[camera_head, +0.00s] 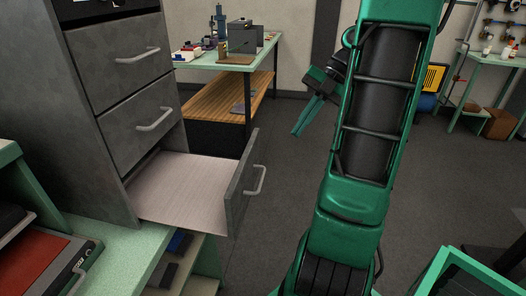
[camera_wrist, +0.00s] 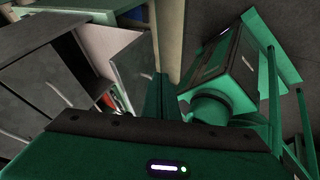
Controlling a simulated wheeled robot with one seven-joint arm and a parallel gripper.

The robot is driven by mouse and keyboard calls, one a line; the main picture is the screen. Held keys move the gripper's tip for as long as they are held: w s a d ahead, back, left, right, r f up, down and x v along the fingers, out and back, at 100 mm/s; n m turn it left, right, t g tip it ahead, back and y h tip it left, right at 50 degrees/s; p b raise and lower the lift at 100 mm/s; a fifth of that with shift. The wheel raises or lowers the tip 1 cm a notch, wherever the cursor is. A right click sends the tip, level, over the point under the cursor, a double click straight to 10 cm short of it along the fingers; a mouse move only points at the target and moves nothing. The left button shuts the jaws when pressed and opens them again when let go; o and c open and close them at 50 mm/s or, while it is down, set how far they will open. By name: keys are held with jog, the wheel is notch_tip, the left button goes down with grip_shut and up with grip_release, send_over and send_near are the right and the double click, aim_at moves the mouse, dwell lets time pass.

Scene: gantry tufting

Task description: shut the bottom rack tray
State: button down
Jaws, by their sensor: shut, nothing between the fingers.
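The bottom rack tray (camera_head: 180,190) is pulled far out of the grey cabinet (camera_head: 85,110), showing its pale, empty floor. Its grey front panel (camera_head: 238,188) faces right and carries a bar handle (camera_head: 260,180). In the wrist view the front panel (camera_wrist: 133,68) appears left of the finger area. My gripper (camera_head: 297,132) is in the air to the right of the tray and farther up the picture, apart from the handle. Its green fingers point down and left, shut and empty. They also show in the wrist view (camera_wrist: 157,92).
Two upper drawers (camera_head: 140,85) of the cabinet are shut. A green-topped bench (camera_head: 225,62) with a wooden lower shelf stands behind. A green counter (camera_head: 110,250) with shelves lies below the tray at the front left. Grey floor (camera_head: 285,190) is clear right of the tray.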

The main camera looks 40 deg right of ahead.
jog(key=w+a+f, duration=0.4)
jog(key=a+f, duration=0.3)
jog(key=a, duration=0.1)
jog(key=shift+w+f, duration=0.2)
dwell(0.3)
